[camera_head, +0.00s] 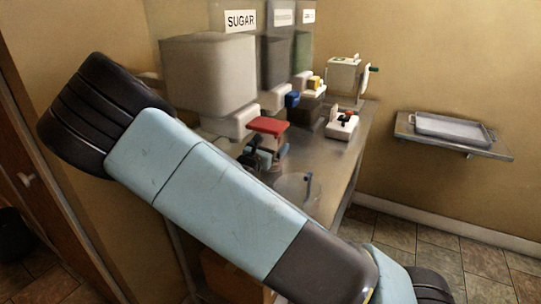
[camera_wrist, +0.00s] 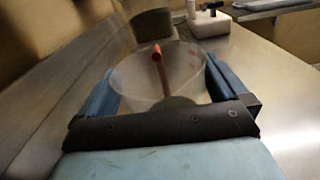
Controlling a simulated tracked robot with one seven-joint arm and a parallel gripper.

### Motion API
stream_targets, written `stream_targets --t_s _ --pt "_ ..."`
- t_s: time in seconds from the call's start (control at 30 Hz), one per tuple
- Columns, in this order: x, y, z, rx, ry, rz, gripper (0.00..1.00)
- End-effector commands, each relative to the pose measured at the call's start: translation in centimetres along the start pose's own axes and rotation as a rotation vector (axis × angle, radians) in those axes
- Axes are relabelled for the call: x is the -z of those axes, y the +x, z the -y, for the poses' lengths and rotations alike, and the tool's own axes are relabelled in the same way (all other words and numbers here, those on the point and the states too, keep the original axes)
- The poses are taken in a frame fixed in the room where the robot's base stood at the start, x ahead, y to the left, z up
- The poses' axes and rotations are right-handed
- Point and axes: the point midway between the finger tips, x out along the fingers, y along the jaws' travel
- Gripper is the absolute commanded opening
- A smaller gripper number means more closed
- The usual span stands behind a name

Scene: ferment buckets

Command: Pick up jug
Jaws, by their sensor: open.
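A clear, round, open-topped jug (camera_wrist: 135,80) with a reddish upright strip, possibly its handle, shows in the wrist view. My gripper (camera_wrist: 160,85) is open, with one blue finger at each side of the jug. The picture does not settle whether the fingers touch it. In the head view my gripper (camera_head: 264,157) is beside the counter's dispensers, below a red tap lever, and largely hides what lies between its fingers.
A large bin labelled SUGAR (camera_head: 207,75) stands behind my gripper, with a red lever (camera_head: 268,125) at its front. More dispensers stand farther along the metal counter (camera_head: 325,180). A white device (camera_head: 342,124) sits at the far end. A wall shelf holds a grey tray (camera_head: 452,128).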

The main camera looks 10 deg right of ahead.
Motion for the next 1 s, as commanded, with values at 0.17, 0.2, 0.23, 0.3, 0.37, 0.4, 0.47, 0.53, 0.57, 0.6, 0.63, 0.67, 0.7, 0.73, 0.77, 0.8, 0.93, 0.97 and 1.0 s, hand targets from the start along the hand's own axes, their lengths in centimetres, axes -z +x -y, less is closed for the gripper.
stream_targets --t_s 0.17,0.2,0.23,0.3,0.37,0.4,0.47,0.53,0.57,0.6,0.63,0.67,0.7,0.73,0.77,0.8,0.93,0.97,1.0 --pt "-0.04 0.96 0.03 0.001 0.001 0.000 1.00" --pt "-0.04 0.96 0.05 0.001 0.001 0.000 1.00" --pt "-0.04 0.96 0.06 0.001 0.001 0.000 1.00" --pt "-0.04 0.96 0.09 0.002 0.001 0.000 0.99" --pt "-0.03 0.97 0.10 0.002 0.001 0.000 0.93" --pt "-0.03 0.97 0.11 0.002 0.001 0.000 0.89" --pt "-0.03 0.97 0.12 0.002 0.001 0.000 0.84" --pt "-0.03 0.97 0.13 0.003 0.001 0.000 0.77" --pt "-0.03 0.97 0.13 0.003 0.001 0.000 0.74" --pt "-0.02 0.97 0.14 0.003 0.001 0.000 0.70" --pt "-0.02 0.98 0.14 0.003 0.001 0.000 0.67" --pt "-0.04 0.98 0.14 0.003 0.001 0.000 0.66" --pt "-0.03 0.98 0.15 0.003 0.001 0.000 0.61" --pt "-0.03 0.98 0.15 0.003 0.001 0.000 0.61" --pt "-0.03 0.98 0.15 0.003 0.001 0.000 0.61" --pt "-0.03 0.98 0.15 0.003 0.001 0.000 0.61" --pt "-0.10 1.01 0.18 0.004 0.001 -0.001 0.61" --pt "-0.16 1.02 0.19 0.004 0.001 -0.001 0.61" --pt "-0.26 1.04 0.20 0.004 0.001 -0.001 0.61"
